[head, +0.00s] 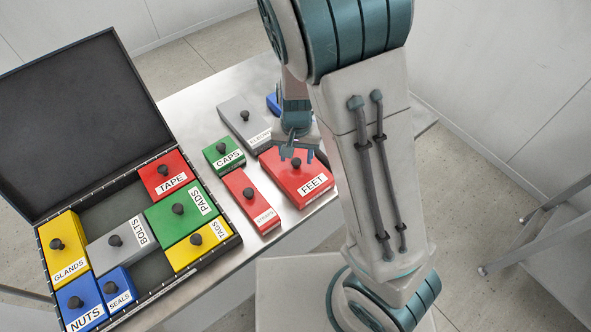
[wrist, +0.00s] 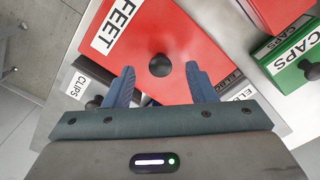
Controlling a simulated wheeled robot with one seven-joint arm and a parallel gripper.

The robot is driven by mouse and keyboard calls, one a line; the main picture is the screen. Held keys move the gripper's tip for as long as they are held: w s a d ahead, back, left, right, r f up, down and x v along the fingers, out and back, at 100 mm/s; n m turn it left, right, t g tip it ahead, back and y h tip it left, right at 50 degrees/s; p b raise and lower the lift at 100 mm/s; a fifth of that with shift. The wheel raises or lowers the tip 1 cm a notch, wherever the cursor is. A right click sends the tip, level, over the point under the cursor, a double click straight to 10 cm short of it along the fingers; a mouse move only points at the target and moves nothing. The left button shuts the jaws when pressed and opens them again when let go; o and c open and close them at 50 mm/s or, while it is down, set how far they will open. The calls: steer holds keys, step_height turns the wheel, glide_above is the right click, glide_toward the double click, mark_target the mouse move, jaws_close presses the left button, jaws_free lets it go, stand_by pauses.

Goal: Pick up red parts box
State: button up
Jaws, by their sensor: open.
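Three red boxes are in view. The red FEET box (head: 308,190) is a wide box with a black knob, lying on the metal table. It fills the middle of the wrist view (wrist: 185,35). The narrow red STRAPS box (head: 248,196) lies to its left, and the red TAPE box (head: 160,172) sits in the open case. My gripper (head: 297,155) is open and empty above the FEET box. In the wrist view its two fingers (wrist: 160,85) point at the box, with the knob just beyond and between them. Whether they touch anything, I cannot tell.
The green CAPS box (head: 221,153), a grey box (head: 240,115) and a partly hidden blue box (head: 273,104) lie close by on the table (head: 190,105). The open black case (head: 122,200) at left holds several coloured boxes and has an empty slot.

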mark_target(296, 168)
steer(key=shift+f, duration=1.4)
steer(key=c, duration=1.1)
jaws_close()
steer(key=shift+w+r, duration=0.1)
